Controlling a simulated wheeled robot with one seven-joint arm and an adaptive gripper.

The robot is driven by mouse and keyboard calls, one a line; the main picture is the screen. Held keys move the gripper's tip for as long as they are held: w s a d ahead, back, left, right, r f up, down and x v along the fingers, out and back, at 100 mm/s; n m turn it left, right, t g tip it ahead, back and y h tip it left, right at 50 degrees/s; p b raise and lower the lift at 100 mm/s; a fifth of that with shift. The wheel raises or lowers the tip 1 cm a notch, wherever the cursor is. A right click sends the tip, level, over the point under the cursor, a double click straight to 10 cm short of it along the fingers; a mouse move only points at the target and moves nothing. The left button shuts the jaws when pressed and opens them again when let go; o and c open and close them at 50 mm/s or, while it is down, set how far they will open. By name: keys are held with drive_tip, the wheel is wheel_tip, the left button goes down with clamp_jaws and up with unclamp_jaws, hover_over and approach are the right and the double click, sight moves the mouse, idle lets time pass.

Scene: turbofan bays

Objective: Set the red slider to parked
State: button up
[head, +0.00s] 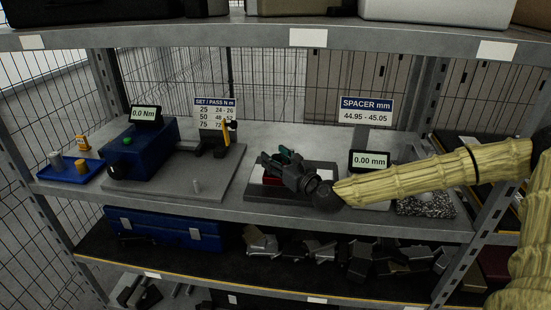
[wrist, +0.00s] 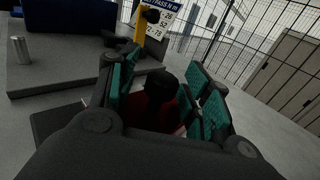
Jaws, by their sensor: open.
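The red slider (head: 272,181) sits on a dark base plate (head: 262,195) on the middle shelf, mostly hidden behind my gripper in the head view. In the wrist view its red body (wrist: 143,108) carries a black knob (wrist: 161,88). My gripper (head: 278,158) is open, with green pads on its fingers. In the wrist view the two fingers stand on either side of the knob, and I cannot tell whether they touch it. Any position marks for the slider are hidden.
To the left, a grey plate (head: 215,180) holds a blue box (head: 150,150) and a yellow-handled tool (head: 227,132). A 0.00 mm display (head: 369,160) stands right, behind my arm. A steel peg (wrist: 21,50) stands on the plate. The upper shelf (head: 260,35) hangs above.

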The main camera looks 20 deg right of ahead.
drive_tip(key=shift+v, duration=5.8)
drive_tip(key=shift+d, duration=0.1)
